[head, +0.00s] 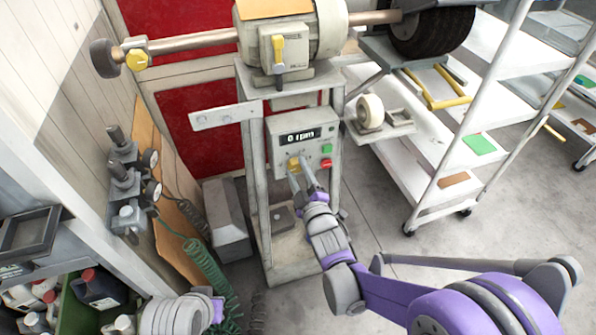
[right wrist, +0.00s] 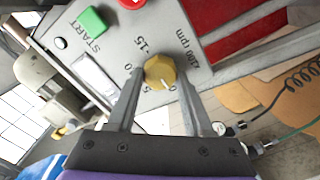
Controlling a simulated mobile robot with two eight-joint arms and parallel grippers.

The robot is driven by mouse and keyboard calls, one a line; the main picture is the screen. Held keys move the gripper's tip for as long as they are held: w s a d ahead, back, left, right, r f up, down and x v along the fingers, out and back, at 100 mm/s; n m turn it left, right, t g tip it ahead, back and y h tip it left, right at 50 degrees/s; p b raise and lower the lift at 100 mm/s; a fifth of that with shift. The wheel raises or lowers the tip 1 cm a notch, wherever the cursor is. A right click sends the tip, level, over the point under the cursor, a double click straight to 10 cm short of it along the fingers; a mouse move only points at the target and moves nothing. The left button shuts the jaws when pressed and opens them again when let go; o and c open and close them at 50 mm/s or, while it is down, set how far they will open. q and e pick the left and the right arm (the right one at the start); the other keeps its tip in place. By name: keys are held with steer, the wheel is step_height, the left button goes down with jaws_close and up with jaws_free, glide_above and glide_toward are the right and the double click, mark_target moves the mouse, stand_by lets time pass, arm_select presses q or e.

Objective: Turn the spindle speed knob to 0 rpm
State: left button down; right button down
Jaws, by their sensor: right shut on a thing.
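The spindle speed knob (head: 293,163) is a yellow dial on the grey control panel (head: 315,151). The panel's display (head: 300,137) reads 0 rpm. In the right wrist view the knob (right wrist: 159,70) sits between the fingertips of my right gripper (right wrist: 160,76), with its white mark pointing to the lower right, toward a partly hidden 0 on the printed scale. My right gripper also shows in the head view (head: 299,169), shut on the knob. Part of my left arm shows at the bottom left of the head view, but its fingers are out of sight.
A green START button (right wrist: 92,20) and a red button (head: 325,163) are on the same panel. The buffing machine (head: 330,35) stands above. A white shelf cart (head: 430,165) is at right. Bottles and a green hose (head: 207,270) are at lower left. Bare floor lies right of the stand.

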steer(key=shift+c, duration=1.5)
jaws_free()
steer(key=v, duration=1)
steer(key=shift+s+d, duration=0.15)
steer(key=shift+s, duration=0.25)
